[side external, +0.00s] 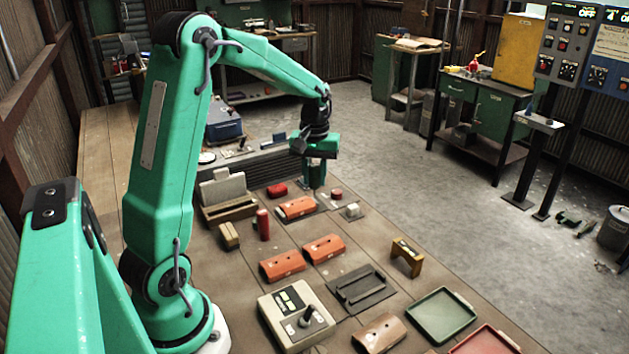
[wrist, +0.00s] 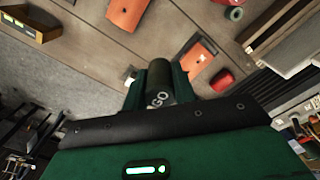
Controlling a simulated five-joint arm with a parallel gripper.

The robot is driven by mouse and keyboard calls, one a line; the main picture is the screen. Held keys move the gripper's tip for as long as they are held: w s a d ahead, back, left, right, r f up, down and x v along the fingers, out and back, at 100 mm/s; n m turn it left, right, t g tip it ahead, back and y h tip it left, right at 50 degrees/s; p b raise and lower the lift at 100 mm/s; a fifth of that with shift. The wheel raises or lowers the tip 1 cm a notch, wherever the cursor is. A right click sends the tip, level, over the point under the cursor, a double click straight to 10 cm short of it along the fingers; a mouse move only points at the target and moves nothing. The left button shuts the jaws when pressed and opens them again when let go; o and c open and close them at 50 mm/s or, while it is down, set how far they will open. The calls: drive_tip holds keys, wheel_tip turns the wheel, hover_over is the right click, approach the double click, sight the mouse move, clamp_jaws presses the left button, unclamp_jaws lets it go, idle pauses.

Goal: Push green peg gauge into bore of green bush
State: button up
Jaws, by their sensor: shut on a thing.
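My gripper (side external: 316,172) is low over the far part of the table, pointing down. In the wrist view its jaws (wrist: 162,76) are shut on the green peg gauge (wrist: 174,84), a dark green cylinder marked "GO". In the side external view the jaws and peg blend into one green shape, so the peg's lower end cannot be told apart. I cannot tell whether the peg touches anything.
An orange block (side external: 297,207) and a red piece (side external: 277,190) lie close by the gripper. A small red piece (side external: 336,194) and a pale block (side external: 352,211) stand to its right. A wooden holder (side external: 228,208) is to the left.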

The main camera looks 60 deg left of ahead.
drive_tip(key=s+a+f+n, duration=0.2)
drive_tip(key=s+a+n, duration=0.3)
drive_tip(key=s, duration=0.8)
drive_tip(key=a, duration=0.3)
drive_tip(key=shift+a+f, duration=0.2)
drive_tip(key=shift+f, duration=0.2)
drive_tip(key=shift+f, duration=0.15)
drive_tip(key=shift+f, duration=2.25)
drive_tip(key=shift+f, duration=1.65)
drive_tip(key=o, duration=0.8)
drive_tip(key=o, duration=0.5)
